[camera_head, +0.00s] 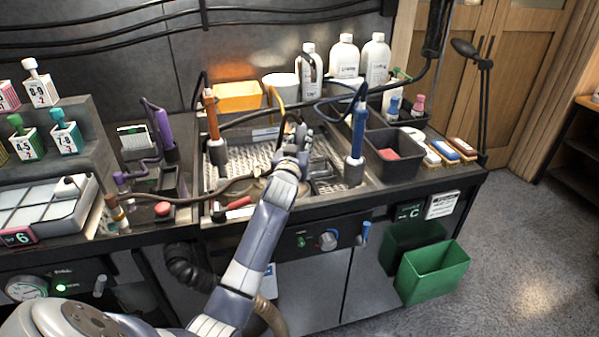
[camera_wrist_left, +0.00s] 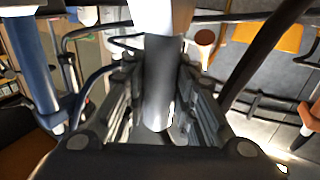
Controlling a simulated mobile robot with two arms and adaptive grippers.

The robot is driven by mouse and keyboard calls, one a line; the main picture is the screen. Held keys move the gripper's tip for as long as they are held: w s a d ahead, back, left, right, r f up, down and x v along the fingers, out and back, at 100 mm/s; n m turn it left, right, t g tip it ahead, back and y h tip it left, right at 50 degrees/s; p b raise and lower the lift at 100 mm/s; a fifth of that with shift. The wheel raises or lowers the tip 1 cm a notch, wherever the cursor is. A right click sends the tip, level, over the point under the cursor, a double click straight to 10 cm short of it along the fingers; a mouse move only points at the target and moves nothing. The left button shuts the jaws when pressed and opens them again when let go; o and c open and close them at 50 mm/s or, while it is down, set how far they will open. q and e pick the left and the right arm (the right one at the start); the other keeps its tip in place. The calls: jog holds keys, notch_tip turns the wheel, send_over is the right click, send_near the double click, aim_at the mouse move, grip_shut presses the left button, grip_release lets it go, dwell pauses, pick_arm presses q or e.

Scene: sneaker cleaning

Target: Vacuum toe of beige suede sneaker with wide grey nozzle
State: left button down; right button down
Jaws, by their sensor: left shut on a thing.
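My left gripper (camera_head: 294,145) is over the work tray in the middle of the bench. In the left wrist view, its fingers (camera_wrist_left: 160,75) are closed around a grey cylinder (camera_wrist_left: 160,95), which looks like the grey nozzle's body; a paler section continues above it. The nozzle's mouth cannot be made out. No sneaker shows clearly in either view; a small beige patch (camera_head: 262,184) by my wrist may be part of it, with my arm covering much of that area. My right gripper is not in view.
The perforated tray (camera_head: 228,160) lies under my gripper. An orange-banded tool (camera_head: 211,115) stands left of it and a blue tool (camera_head: 358,130) right. A brown hose (camera_head: 190,198) crosses the front. White bottles (camera_head: 376,62) stand behind; a green bin (camera_head: 432,272) hangs at front right.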

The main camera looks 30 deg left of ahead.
aim_at(300, 124)
pick_arm(q)
notch_tip(300, 124, up, 9)
jog(key=p, duration=0.7)
jog(key=shift+p, duration=0.4)
